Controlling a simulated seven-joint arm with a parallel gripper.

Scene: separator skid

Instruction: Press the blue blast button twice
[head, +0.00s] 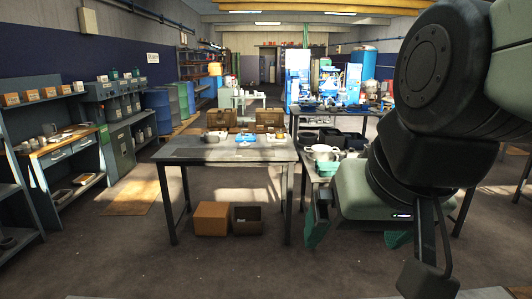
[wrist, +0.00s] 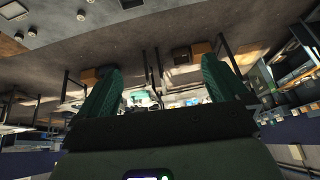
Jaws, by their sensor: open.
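A small blue-and-white item (head: 246,138) sits at the back of the grey table (head: 225,154). It may be the blue blast button, but it is too small to tell. My gripper (head: 355,240) is at the right of the head view, lower than the table top and apart from the blue item. In the wrist view my gripper (wrist: 160,78) shows two green fingers spread wide with nothing between them. The wrist picture is upside down, and I cannot pick out the button there.
Small devices stand left (head: 215,136) and right (head: 276,140) of the blue item. Two brown boxes (head: 270,117) are behind. A side table with bowls (head: 325,153) is close to my gripper. A cardboard box (head: 211,218) and dark bin (head: 247,220) stand under the table.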

